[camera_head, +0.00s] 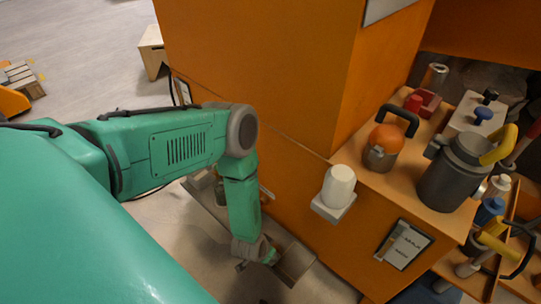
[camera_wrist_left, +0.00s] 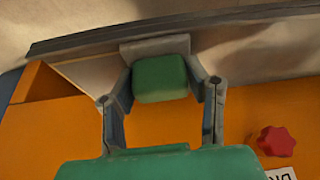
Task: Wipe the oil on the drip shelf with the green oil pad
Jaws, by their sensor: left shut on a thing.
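My left gripper (camera_head: 262,258) is low beside the orange cabinet, over the narrow grey drip shelf (camera_head: 298,262). In the left wrist view the gripper (camera_wrist_left: 161,82) is shut on the green oil pad (camera_wrist_left: 160,70), one finger on each side. The pad is against or just above the shelf (camera_wrist_left: 262,55); I cannot tell if they touch. The pad also shows small in the head view (camera_head: 271,256). My right gripper is not in view.
The orange cabinet wall (camera_head: 260,75) stands right beside my left arm. A red knob (camera_wrist_left: 276,141) sticks out of it near the gripper. A white cup-like thing (camera_head: 339,186) stands on a small bracket. Several canisters and tools crowd the wooden top at right. Floor is open at left.

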